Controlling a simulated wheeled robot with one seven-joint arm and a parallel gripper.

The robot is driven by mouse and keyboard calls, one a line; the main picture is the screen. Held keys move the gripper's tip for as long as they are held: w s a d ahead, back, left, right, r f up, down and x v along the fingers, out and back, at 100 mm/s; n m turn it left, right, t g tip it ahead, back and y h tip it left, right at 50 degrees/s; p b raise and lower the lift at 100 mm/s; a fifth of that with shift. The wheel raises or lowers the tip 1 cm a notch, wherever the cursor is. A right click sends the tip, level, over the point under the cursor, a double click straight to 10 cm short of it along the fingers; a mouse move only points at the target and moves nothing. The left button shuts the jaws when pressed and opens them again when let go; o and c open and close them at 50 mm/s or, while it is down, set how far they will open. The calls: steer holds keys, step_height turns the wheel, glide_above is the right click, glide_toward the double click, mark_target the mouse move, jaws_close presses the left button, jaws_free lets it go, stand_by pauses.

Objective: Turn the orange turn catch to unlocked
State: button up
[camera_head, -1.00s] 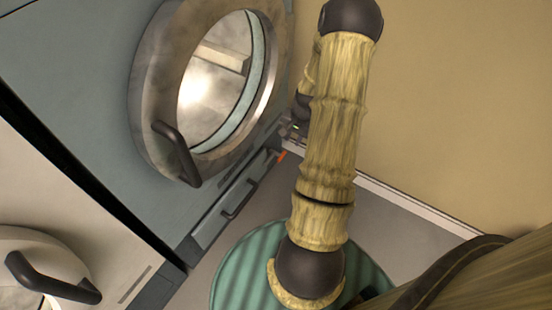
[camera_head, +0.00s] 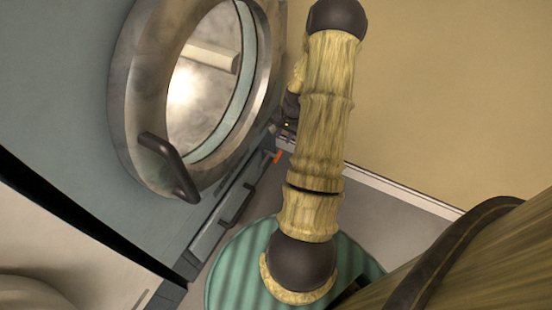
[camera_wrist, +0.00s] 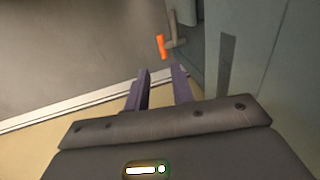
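The orange turn catch (camera_wrist: 162,46) is in the upper middle of the wrist view, at the front edge of the grey-blue machine. A grey pin or stem stands beside its orange part. In the head view the orange catch (camera_head: 278,156) is a small spot right of the drawer front, close to my arm. My gripper (camera_wrist: 158,78) shows in the wrist view with two purple fingers apart and nothing between them. Its fingertips are short of the catch and not touching it. In the head view my gripper is mostly hidden behind my arm.
The grey-blue machine (camera_head: 75,120) has a round door (camera_head: 125,95) with a dark handle (camera_head: 170,165). Below it is a drawer (camera_head: 207,240) with a dark handle. A tan wall (camera_head: 450,90) with a white skirting board (camera_head: 400,198) bounds the right. Grey floor (camera_wrist: 70,50) is open beside the catch.

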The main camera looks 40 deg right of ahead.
mark_target(275, 161)
steer(key=w+f+b, duration=0.1)
steer(key=f+b, duration=0.2)
steer(key=f, duration=0.2)
steer(key=w+f+b, duration=0.1)
steer(key=f+b, duration=0.2)
steer(key=f, duration=0.3)
steer(key=w+a+f+b, duration=0.1)
steer(key=f+b, duration=0.2)
steer(key=f, duration=0.2)
steer(key=shift+f, duration=0.35)
steer(key=shift+c, duration=0.2)
steer(key=shift+a, duration=0.1)
jaws_close()
